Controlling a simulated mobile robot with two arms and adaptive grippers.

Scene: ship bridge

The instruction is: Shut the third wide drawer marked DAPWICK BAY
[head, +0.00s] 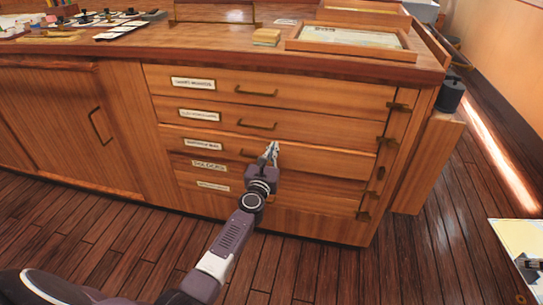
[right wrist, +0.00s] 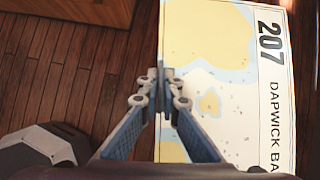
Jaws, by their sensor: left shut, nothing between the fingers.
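The third wide drawer (head: 310,157) of the wooden chart cabinet stands out a little from the front, shading the drawer below. Its white label (head: 202,144) is too small to read. It has a brass handle (head: 248,154). My left gripper (head: 272,148) is shut and empty, in front of this drawer just right of the handle; I cannot tell if it touches. My right gripper (right wrist: 160,76) is shut on the edge of a chart (right wrist: 215,60) marked 207 DAPWICK BA, the rest cut off. The chart also shows at the lower right in the head view (head: 518,238).
Other labelled drawers lie above (head: 300,88) and below (head: 290,197). A cupboard door (head: 55,130) is at the left. The worktop (head: 220,50) carries a framed tray (head: 295,45) and small items. A dark cylinder (head: 450,95) stands at the cabinet's right. The plank floor in front is clear.

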